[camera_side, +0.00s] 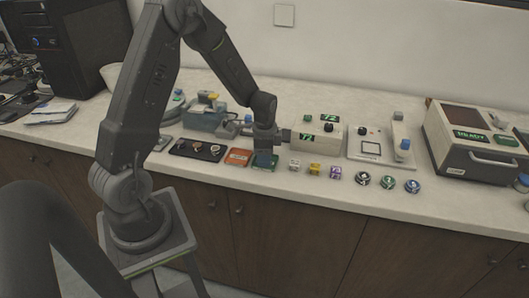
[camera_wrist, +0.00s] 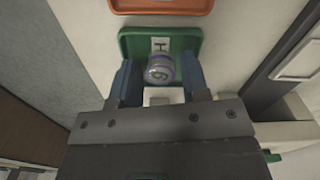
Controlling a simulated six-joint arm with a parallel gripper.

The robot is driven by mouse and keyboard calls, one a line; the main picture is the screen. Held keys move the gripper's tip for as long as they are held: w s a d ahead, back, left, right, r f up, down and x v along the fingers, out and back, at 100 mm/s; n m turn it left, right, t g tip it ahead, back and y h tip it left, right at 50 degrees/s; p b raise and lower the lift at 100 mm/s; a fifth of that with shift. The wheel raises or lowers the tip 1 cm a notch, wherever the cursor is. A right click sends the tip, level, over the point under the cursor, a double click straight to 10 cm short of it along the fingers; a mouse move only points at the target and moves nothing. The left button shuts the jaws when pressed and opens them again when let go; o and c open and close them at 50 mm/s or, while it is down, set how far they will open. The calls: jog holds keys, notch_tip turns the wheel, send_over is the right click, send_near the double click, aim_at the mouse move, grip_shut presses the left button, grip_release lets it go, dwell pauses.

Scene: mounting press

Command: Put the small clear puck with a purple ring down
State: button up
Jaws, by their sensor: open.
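The small clear puck with a purple ring (camera_wrist: 160,69) sits in the green tray (camera_wrist: 185,36), beside a small white label marked with a dark letter. In the wrist view my gripper (camera_wrist: 160,80) is open, with one blue finger on each side of the puck. I cannot tell whether the fingers touch it. In the side view my gripper (camera_side: 264,160) is low over the green tray (camera_side: 258,168), and it hides the puck there.
An orange tray (camera_side: 238,157) lies just left of the green one. A dark rack (camera_side: 197,149) with round pieces is further left. White, yellow and purple blocks (camera_side: 315,169) and several round pucks (camera_side: 387,182) line the counter to the right. Boxed machines (camera_side: 318,140) stand behind.

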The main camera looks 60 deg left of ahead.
notch_tip(320, 180, up, 12)
jog(key=s+d+r+n+t, duration=0.5)
jog(key=s+d+r, duration=0.7)
jog(key=s+d, duration=0.4)
jog(key=shift+s+n+t, duration=0.3)
jog(key=shift+s+n, duration=0.05)
jog(key=shift+n, duration=0.55)
